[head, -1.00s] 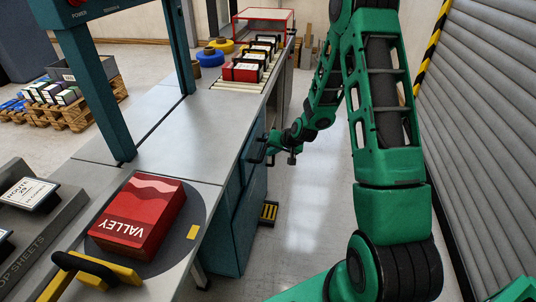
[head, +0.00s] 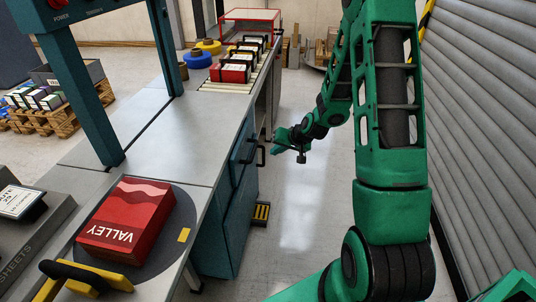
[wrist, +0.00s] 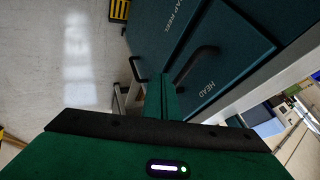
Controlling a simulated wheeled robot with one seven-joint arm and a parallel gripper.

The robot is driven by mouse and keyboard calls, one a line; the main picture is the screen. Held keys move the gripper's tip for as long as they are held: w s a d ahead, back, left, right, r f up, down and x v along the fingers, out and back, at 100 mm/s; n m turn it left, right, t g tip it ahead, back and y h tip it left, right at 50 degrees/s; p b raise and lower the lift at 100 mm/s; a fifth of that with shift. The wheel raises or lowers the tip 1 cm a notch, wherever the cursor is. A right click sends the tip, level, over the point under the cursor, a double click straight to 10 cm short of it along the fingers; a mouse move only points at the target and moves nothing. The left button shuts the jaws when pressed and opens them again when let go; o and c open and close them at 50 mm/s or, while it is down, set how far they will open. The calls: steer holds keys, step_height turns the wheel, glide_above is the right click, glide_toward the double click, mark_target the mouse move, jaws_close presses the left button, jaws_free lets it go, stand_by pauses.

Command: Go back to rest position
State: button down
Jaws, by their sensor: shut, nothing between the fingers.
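My gripper (head: 281,146) is at the end of my green arm, over the aisle beside the teal cabinet (head: 223,215). In the wrist view its green fingers (wrist: 160,97) are together with nothing between them. The cabinet front with dark handles (wrist: 197,65) lies beyond the fingers in the wrist view. In the head view a black handle (head: 261,155) is left of the gripper, with a small gap in the picture.
A red box marked VALLEY (head: 126,218) lies on a round grey plate (head: 190,212) on the bench. A row of boxes stands on a roller conveyor (head: 227,87) farther back. A shutter (head: 480,150) closes off the right side.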

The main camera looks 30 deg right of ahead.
steer(key=s+d+r+g+h, duration=0.1)
steer(key=s+d+r+g, duration=0.15)
steer(key=s+r, duration=0.75)
steer(key=s+d+r+g+h, duration=0.1)
steer(key=s+r+g, duration=0.2)
steer(key=s+r, duration=0.7)
steer(key=s+a+r+g, duration=0.2)
steer(key=s, duration=1.8)
steer(key=shift+s+m, duration=0.15)
steer(key=shift+m, duration=0.25)
steer(key=shift+r, duration=0.1)
